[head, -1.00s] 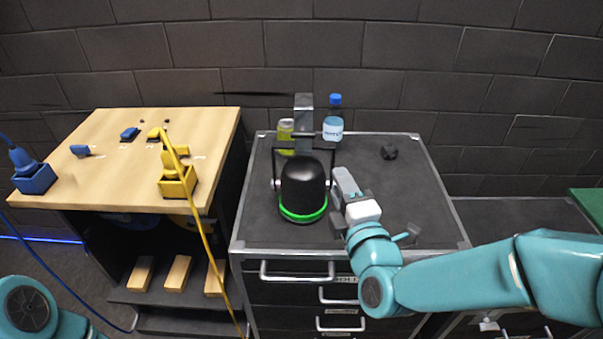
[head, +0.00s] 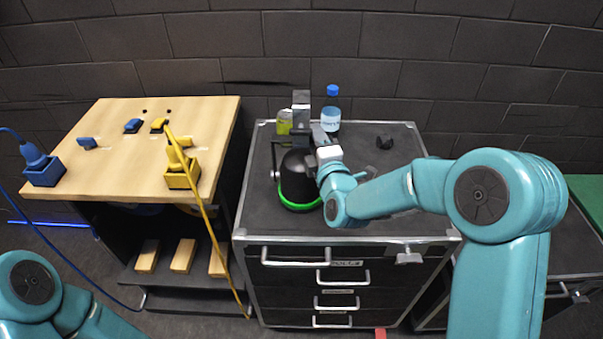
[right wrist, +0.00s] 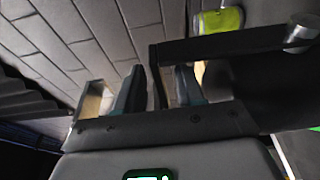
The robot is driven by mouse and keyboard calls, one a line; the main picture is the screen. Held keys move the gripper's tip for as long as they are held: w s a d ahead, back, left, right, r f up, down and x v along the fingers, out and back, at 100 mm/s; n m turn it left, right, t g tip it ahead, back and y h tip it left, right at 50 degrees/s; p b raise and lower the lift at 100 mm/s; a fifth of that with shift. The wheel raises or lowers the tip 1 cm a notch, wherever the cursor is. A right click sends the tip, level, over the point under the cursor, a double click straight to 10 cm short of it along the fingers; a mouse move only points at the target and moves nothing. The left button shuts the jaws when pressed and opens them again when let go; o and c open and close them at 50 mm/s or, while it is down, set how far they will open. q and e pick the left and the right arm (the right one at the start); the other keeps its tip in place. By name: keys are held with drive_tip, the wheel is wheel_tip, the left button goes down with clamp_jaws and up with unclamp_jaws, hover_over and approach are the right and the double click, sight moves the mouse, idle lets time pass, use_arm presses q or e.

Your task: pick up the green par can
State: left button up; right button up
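The green par can (head: 296,178) is a black can with a bright green ring at its lower rim. It stands on the dark top of the drawer cabinet, with a black yoke above it. My right gripper (head: 319,136) is at the top right of the can, by the yoke, and my arm hides the can's right side. In the right wrist view the fingers (right wrist: 160,88) are apart, with part of the black yoke (right wrist: 235,45) between or just behind them; I cannot tell whether they touch it. Only my left arm shows at lower left; its gripper is out of view.
A blue-capped bottle (head: 331,112) and a yellow-green item (head: 284,122) stand behind the can. A small black object (head: 384,142) lies to the right on the cabinet top (head: 410,190). A wooden table (head: 115,175) with blue and yellow plugs is at left.

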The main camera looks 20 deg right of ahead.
drive_tip(key=shift+s, duration=0.1)
drive_tip(key=shift+c, duration=0.3)
clamp_jaws()
drive_tip(key=shift+f, duration=0.35)
idle(0.6)
drive_tip(key=shift+r, duration=0.25)
